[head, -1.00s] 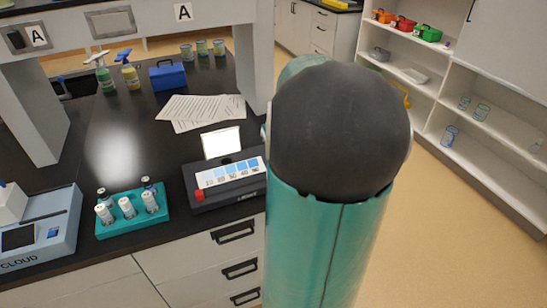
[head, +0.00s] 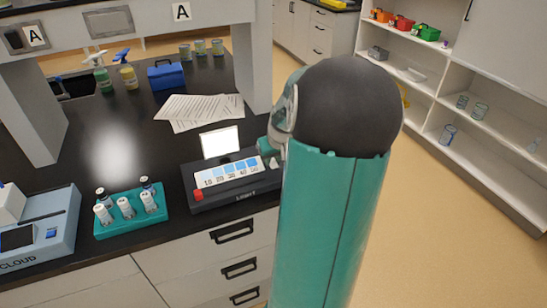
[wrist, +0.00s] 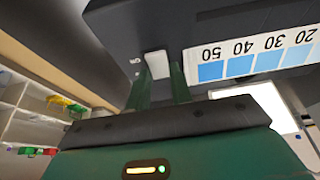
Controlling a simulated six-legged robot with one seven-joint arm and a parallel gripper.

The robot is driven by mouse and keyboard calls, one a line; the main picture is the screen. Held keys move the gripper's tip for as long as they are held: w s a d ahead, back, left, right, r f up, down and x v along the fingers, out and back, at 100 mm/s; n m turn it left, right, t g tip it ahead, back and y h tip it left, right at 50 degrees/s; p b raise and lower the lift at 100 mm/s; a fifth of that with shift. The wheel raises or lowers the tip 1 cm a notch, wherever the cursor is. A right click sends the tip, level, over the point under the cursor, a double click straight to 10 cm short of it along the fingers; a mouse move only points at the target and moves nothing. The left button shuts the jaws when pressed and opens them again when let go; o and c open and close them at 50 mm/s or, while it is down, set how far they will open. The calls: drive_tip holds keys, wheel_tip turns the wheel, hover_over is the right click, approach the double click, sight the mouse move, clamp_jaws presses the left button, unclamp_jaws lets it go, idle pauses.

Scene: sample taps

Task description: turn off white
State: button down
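A dark box marked "LIGHT" (head: 245,196) sits at the counter's front edge, with a lit white screen (head: 220,142) behind it. A white switch (wrist: 158,63) sticks out beside the 50 end of its scale, near "ON" lettering; in the head view the switch (head: 274,163) is at the box's right end. My gripper (wrist: 161,78) is open. Its two dark green fingers stand apart at the switch, one on each side; I cannot tell whether they touch it. In the head view my arm hides most of the gripper.
A red knob (head: 198,195) and a strip of blue shades (head: 228,173) are on the box. A teal rack (head: 130,214) with several vials stands left of it. Papers (head: 200,110) lie behind. White shelves (head: 480,130) stand across the aisle.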

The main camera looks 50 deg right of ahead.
drive_tip(key=shift+w, duration=0.1)
drive_tip(key=shift+w+g+y, duration=0.2)
drive_tip(key=shift+g+y, duration=0.1)
drive_tip(key=shift+g, duration=0.2)
drive_tip(key=shift+d+g+y, duration=0.2)
drive_tip(key=shift+g+y, duration=0.2)
drive_tip(key=shift+g, duration=0.3)
drive_tip(key=c, duration=1.5)
unclamp_jaws()
drive_tip(key=shift+r, duration=0.15)
